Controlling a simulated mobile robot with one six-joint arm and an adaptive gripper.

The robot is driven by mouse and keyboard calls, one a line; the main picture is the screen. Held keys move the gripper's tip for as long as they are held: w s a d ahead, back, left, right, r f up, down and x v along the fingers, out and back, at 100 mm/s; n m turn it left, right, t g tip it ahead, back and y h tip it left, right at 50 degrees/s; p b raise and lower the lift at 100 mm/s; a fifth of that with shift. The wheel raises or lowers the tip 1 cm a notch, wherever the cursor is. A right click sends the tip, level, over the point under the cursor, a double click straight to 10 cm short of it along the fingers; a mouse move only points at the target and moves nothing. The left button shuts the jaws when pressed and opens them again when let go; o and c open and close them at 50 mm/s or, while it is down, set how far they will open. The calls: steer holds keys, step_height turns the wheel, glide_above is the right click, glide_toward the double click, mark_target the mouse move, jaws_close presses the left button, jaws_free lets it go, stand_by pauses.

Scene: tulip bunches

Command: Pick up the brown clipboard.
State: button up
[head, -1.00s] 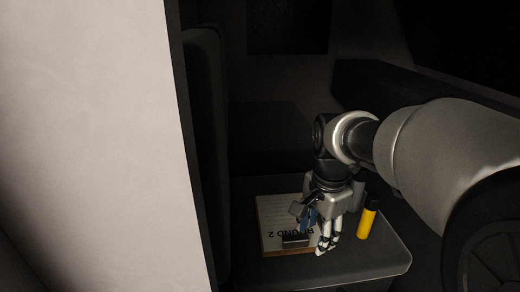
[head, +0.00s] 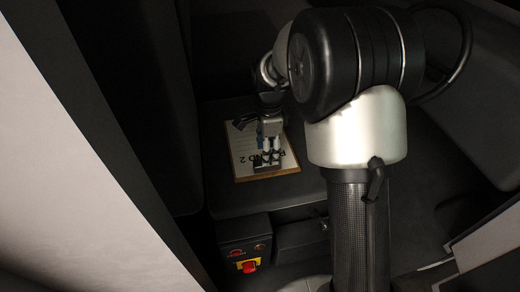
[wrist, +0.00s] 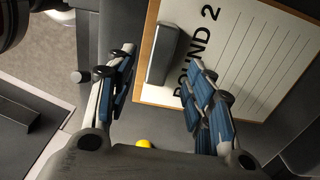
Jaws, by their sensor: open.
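The brown clipboard (head: 240,162) lies flat on a dark grey surface in the head view, with a lined white sheet reading "ROUND 2". In the wrist view the clipboard (wrist: 147,45) fills the upper right, and its grey clip (wrist: 163,55) lies near its left edge. My gripper (head: 267,157) is over the clip end of the board in the head view. In the wrist view my gripper (wrist: 160,62) is open, one finger left of the clip and beyond the board's edge, the other over the sheet. Nothing is between the fingers; I cannot tell their height above the board.
A yellow object (wrist: 144,144) shows partly at the bottom of the wrist view, below the board's edge. The dark grey surface (head: 232,203) is bare in front of the clipboard. A pale wall (head: 60,190) stands at the left of the head view.

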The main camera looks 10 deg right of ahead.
step_height(320, 180, down, 6)
steer(key=shift+a+f+b, duration=0.1)
steer(key=shift+f+b, duration=0.15)
steer(key=shift+b, duration=0.6)
steer(key=shift+r, duration=0.1)
jaws_close()
